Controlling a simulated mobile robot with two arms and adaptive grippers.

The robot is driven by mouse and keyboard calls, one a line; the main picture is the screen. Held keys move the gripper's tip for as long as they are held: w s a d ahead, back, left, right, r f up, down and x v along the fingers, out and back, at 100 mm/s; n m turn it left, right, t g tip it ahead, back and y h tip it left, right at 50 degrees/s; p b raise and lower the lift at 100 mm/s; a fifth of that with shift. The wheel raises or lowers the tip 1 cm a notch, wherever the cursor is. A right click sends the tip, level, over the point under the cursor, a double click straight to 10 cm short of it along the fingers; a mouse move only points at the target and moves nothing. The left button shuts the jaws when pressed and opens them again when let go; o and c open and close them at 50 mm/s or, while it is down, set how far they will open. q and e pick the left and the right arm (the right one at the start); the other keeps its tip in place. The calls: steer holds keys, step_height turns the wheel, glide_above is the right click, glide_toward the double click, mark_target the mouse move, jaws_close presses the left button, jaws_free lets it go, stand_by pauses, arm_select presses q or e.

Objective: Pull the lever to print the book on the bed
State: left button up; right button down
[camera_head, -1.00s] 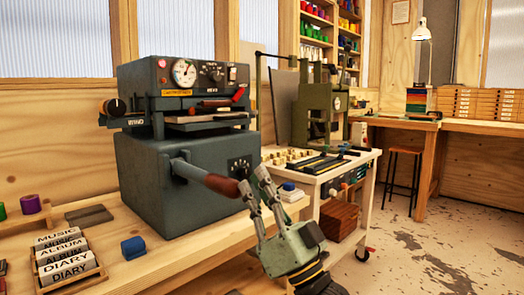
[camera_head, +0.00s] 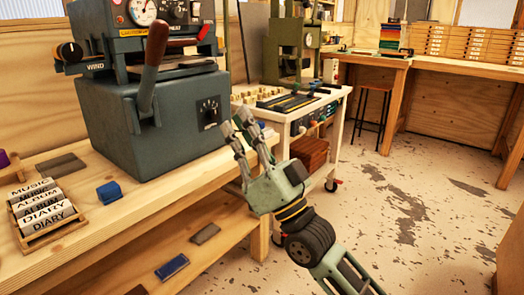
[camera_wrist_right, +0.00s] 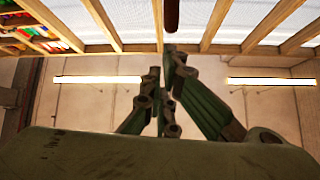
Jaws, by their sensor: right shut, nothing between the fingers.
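The grey-green press (camera_head: 165,115) stands on the wooden bench. Its lever, with a brown handle (camera_head: 154,50), points up and stands in front of the press bed (camera_head: 190,66). A reddish-brown item, perhaps the book, lies on the bed, partly hidden by the lever. My right gripper (camera_head: 240,130) is in front of the bench, right of and below the lever, and apart from it. It is shut and empty. In the right wrist view its fingers (camera_wrist_right: 165,90) point up, and the handle's dark end (camera_wrist_right: 171,16) shows beyond them. My left gripper is out of view.
A white cart (camera_head: 325,105) with type and tools stands right of the press. The floor at right is clear.

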steer(key=v, duration=0.6)
steer(key=shift+s+d, duration=0.2)
stand_by(0.8)
